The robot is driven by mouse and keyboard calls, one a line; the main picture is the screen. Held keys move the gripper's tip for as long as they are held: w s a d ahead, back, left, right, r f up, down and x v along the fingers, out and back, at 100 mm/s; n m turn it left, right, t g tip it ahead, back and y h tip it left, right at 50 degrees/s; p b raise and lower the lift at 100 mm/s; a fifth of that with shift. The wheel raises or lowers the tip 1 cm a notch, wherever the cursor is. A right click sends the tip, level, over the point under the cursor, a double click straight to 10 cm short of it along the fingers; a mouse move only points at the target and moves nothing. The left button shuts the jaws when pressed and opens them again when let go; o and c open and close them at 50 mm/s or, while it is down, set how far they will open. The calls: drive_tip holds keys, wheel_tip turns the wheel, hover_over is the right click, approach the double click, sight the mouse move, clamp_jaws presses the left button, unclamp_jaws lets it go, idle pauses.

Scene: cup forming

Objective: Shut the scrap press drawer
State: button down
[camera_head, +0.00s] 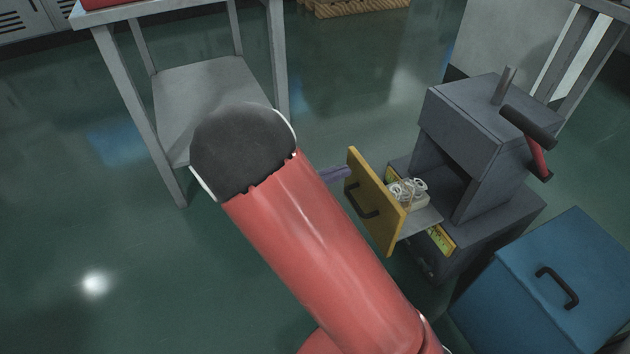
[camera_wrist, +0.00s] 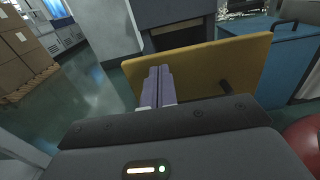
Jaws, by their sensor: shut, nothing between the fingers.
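The scrap press (camera_head: 470,150) is a dark grey machine with a red and black lever. Its drawer, with a yellow front (camera_head: 373,200) and a black handle, stands pulled out and holds pale curled scraps (camera_head: 407,191). My gripper (camera_head: 345,172) is shut and empty, with its purple-grey fingertips at the upper left part of the drawer front. In the wrist view the shut fingers (camera_wrist: 161,72) point at the yellow front (camera_wrist: 215,68), overlapping it. I cannot tell whether they touch it. My red arm hides the floor below.
A blue box (camera_head: 560,285) with a black handle stands right of the press. A grey table (camera_head: 200,95) with a lower shelf stands to the left. The green floor is clear at lower left. Cardboard boxes (camera_wrist: 20,50) show at left in the wrist view.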

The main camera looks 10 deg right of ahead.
sight(360, 166)
drive_tip(key=shift+x, duration=1.25)
drive_tip(key=shift+w+d, duration=0.15)
drive_tip(key=shift+d, duration=0.45)
drive_tip(key=p+x, duration=0.2)
drive_tip(key=x, duration=1.3)
drive_tip(key=shift+d+p, duration=0.25)
drive_tip(key=shift+p, duration=0.1)
drive_tip(key=shift+w, duration=0.1)
